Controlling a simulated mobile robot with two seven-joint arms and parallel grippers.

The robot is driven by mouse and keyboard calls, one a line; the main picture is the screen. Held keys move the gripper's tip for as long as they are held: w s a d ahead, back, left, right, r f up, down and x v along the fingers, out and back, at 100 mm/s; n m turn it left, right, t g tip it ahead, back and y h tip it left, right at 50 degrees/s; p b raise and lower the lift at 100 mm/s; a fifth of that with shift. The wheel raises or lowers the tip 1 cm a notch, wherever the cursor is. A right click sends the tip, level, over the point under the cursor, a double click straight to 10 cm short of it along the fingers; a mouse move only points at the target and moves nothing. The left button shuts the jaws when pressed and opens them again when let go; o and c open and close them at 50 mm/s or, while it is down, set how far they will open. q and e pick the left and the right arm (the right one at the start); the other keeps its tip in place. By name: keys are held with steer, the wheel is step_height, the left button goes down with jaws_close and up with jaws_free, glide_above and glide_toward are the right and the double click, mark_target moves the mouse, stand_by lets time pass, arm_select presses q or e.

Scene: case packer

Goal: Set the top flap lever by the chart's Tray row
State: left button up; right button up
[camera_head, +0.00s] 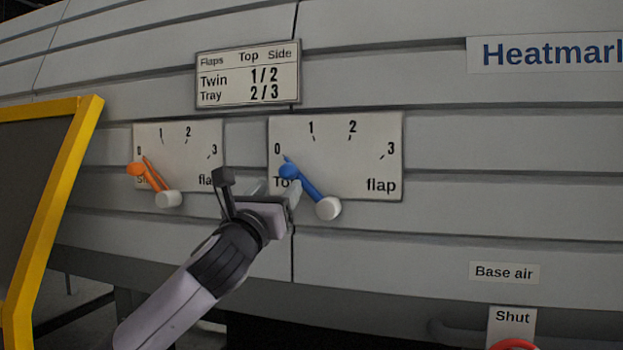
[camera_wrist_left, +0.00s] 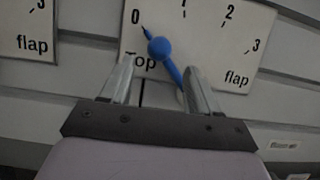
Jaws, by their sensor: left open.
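The top flap lever (camera_head: 308,184) is blue with a white hub, on a dial plate (camera_head: 360,160) marked 0 to 3. Its pointer tip is at 0. It also shows in the left wrist view (camera_wrist_left: 171,64), with its blue knob beyond and between my finger tips. The chart (camera_head: 248,75) above gives Tray as Top 2, Side 3. My left gripper (camera_head: 264,186) is open, just left of the blue lever in the head view. I cannot tell whether a finger touches the lever. My right gripper is not in view.
The side flap lever (camera_head: 152,182) is orange, on its own plate (camera_head: 196,156) to the left, pointing near 0. A yellow frame (camera_head: 52,220) stands at far left. A Base air label (camera_head: 504,272) and a red part (camera_head: 514,344) are at lower right.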

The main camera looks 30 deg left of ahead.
mark_target(285, 178)
arm_select(q)
steer(key=shift+w+a+r, duration=0.2)
steer(key=shift+w+r, duration=0.1)
steer(key=shift+r, duration=0.15)
steer(key=shift+p+x, duration=0.95)
steer(key=shift+x, duration=2.1)
steer(key=shift+f, duration=0.1)
jaws_close()
